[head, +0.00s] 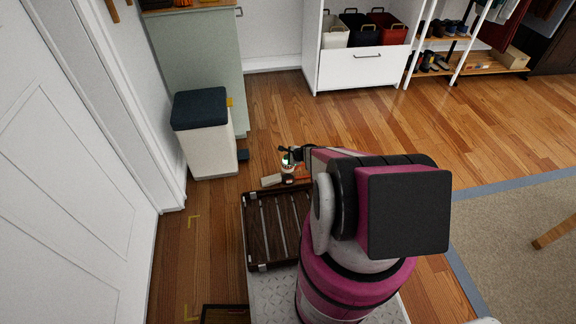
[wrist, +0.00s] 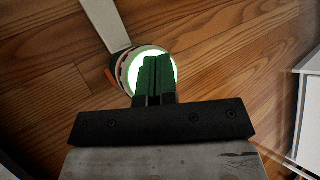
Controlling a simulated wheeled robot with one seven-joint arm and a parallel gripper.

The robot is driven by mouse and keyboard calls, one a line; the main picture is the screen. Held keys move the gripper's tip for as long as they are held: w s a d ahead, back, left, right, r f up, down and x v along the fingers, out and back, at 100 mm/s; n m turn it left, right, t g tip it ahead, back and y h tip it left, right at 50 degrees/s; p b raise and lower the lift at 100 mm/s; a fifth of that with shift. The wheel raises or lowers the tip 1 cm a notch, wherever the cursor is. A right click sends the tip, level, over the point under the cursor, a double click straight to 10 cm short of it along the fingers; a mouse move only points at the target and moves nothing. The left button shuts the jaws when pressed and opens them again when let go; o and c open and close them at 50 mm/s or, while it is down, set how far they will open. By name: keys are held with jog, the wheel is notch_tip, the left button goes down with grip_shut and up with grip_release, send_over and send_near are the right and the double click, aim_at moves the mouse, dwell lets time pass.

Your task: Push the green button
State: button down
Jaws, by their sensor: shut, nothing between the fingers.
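The green button (wrist: 133,66) glows bright green and white on a round housing, behind my fingertips in the wrist view. In the head view the small housing (head: 288,171) stands low over the wood floor, left of my arm. My gripper (wrist: 158,60) is shut and empty, and its two fingers lie together across the button's face, tinted green by its light. The fingers cover the middle and right of the button. I cannot tell whether the tips touch it. In the head view my gripper is small and mostly hidden by my arm.
A white bin with a dark lid (head: 205,145) stands left of the button, by a pale green cabinet (head: 198,65). A white drawer unit (head: 352,71) and a shoe rack (head: 460,65) stand at the back. Wood floor around is clear; a rug (head: 520,235) lies right.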

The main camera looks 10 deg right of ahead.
jog(key=shift+r, duration=0.75)
jog(key=shift+r, duration=0.1)
jog(key=shift+r, duration=2.85)
